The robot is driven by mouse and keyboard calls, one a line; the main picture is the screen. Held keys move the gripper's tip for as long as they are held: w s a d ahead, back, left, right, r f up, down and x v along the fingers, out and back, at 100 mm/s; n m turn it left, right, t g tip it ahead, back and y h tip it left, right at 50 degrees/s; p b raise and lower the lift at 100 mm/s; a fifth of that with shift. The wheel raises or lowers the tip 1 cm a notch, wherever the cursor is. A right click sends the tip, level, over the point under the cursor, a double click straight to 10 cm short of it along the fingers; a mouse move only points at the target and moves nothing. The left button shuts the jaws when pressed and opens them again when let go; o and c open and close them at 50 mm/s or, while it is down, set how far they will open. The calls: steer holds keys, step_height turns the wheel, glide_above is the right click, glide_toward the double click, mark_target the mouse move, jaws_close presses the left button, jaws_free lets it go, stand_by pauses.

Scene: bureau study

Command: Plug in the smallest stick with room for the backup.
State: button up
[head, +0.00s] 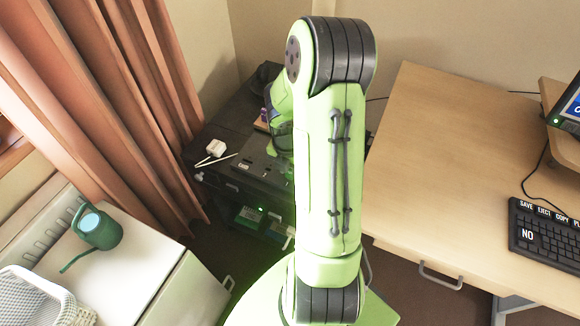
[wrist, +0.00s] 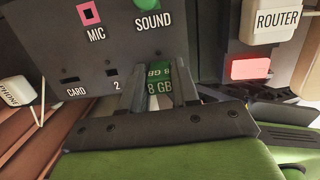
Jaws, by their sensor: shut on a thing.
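My gripper (wrist: 160,80) is shut on a green stick (wrist: 158,87) labelled 8 GB in the wrist view. The stick lies between the two grey fingers, its far end close against a dark panel (wrist: 60,45). I cannot tell whether that end is inside a socket. The panel has a slot marked CARD (wrist: 70,80), a slot marked 2 (wrist: 112,72), a pink MIC jack (wrist: 89,13) and a green SOUND jack (wrist: 146,24). In the head view the dark unit (head: 259,163) shows left of my arm, which hides most of the gripper; the stick cannot be made out there.
A white ROUTER box (wrist: 272,20) and a glowing red block (wrist: 250,67) sit right of the panel. A white plug (wrist: 15,90) with a cord is at left. In the head view, a keyboard (head: 545,235) lies on the desk (head: 450,160), and a green watering can (head: 98,228) stands at left.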

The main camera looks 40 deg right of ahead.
steer(key=shift+f, duration=0.35)
stand_by(0.4)
steer(key=o, duration=1.1)
steer(key=shift+c, duration=0.2)
steer(key=shift+r, duration=0.1)
step_height(320, 180, up, 16)
steer(key=a+p, duration=0.1)
steer(key=p, duration=0.5)
steer(key=shift+s+a+f, duration=0.25)
steer(key=shift+s+a, duration=0.1)
steer(key=shift+a, duration=0.05)
